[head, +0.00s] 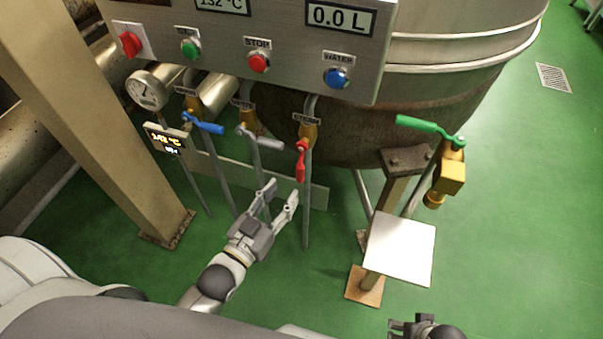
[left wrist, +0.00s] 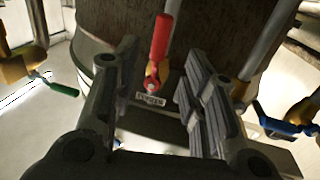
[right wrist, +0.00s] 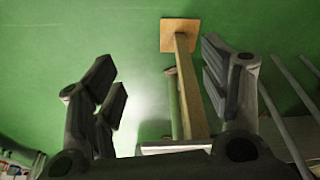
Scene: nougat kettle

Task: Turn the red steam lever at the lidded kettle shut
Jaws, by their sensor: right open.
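The red steam lever (head: 301,162) hangs down along its pipe below the brass valve (head: 308,132) under the STEAM label. It also shows in the left wrist view (left wrist: 160,42), between and beyond the fingers. The lidded kettle (head: 340,130) stands behind the valves; its lid is not in view. My left gripper (head: 282,191) is open and empty, just below and left of the lever's lower end, apart from it. My right gripper (head: 408,326) shows at the bottom edge of the head view. It is open and empty in the right wrist view (right wrist: 160,85).
Blue (head: 203,124) and grey (head: 262,138) levers are to the left of the red one. A green-handled brass tap (head: 450,175) and a pale square plate (head: 400,248) stand to the right. The control panel (head: 290,55) overhangs the levers. A beige post (head: 110,120) stands at left.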

